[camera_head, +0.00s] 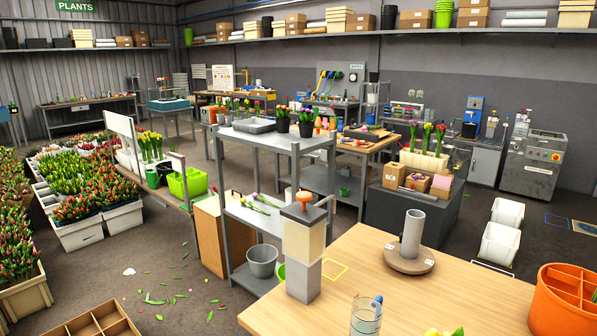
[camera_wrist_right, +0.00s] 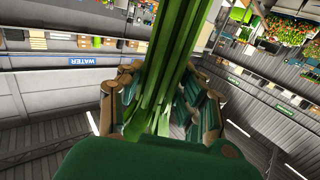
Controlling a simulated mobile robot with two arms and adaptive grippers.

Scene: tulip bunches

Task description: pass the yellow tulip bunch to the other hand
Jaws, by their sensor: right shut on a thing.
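In the right wrist view, my right gripper (camera_wrist_right: 160,90) is shut around a bunch of green stems (camera_wrist_right: 172,60). The stems run up out of the top of the picture, so their flower heads are hidden there. In the head view, a bit of yellow tulip bunch (camera_head: 444,331) with green shows at the bottom edge, over the near wooden table; the rest of it is cut off. Neither gripper shows in the head view, and my left gripper is in no view.
The table's middle is clear.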

